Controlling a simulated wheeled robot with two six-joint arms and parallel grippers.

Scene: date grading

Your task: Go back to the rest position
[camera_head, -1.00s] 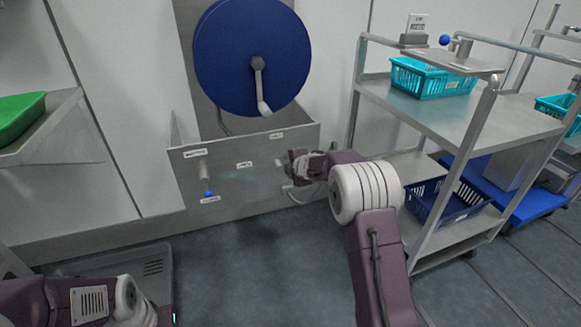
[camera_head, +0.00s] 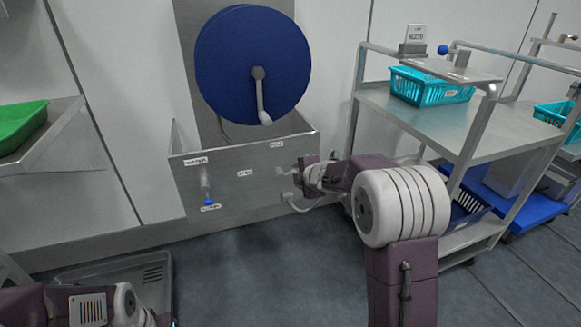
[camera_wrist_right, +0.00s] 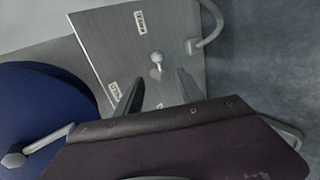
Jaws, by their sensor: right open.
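My right gripper (camera_head: 290,180) is beside the right part of the grey metal box front (camera_head: 235,200) under the blue reel. In the right wrist view its two dark fingers (camera_wrist_right: 158,92) are spread apart with nothing between them. A small round light knob (camera_wrist_right: 157,60) on the box front lies just beyond the fingertips, apart from them in the picture. Part of my left arm shows at the bottom left of the head view, but its gripper is not seen.
The blue reel (camera_head: 235,65) with a crank handle (camera_head: 262,100) is above the box. A metal cart (camera_head: 440,125) with a teal basket (camera_head: 425,88) stands close right of my right arm. A green tray (camera_head: 22,128) sits on a left shelf.

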